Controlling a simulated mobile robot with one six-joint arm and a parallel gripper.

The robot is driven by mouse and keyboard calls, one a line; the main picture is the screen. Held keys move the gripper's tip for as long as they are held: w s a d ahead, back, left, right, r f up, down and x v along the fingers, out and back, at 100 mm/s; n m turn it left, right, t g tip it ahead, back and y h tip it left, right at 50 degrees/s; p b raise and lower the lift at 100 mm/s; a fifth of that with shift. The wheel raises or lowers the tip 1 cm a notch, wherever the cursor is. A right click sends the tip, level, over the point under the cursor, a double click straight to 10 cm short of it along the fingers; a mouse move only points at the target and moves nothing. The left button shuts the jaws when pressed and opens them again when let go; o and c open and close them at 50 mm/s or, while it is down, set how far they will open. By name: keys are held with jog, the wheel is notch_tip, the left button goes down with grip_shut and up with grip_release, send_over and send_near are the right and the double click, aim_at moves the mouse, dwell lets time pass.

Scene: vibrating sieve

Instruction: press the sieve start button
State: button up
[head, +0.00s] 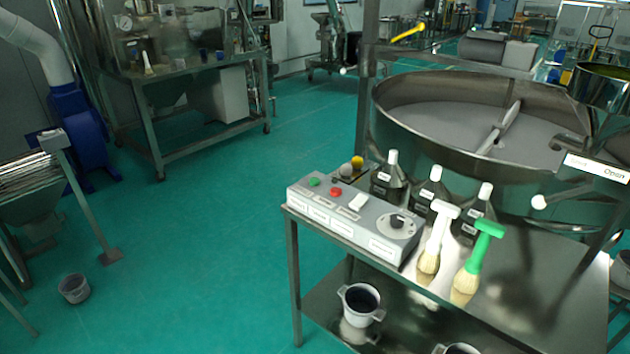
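A grey control box (345,224) lies on a steel cart top in the head view. On its sloped top are a green button (314,182) at the left end, a red button (336,192) beside it, a white rocker-like switch (358,202) and a black dial (397,221) at the right. White labels sit below them, too small to read. Behind the cart stands the large round steel sieve (420,146), open on top with a bar across it. My gripper is not in view, and nothing covers the buttons.
Black bottles with white caps (390,182) stand behind the box. A white brush (437,240) and a green brush (478,258) are at its right. A white pot (360,305) is on the lower shelf of the cart (293,270).

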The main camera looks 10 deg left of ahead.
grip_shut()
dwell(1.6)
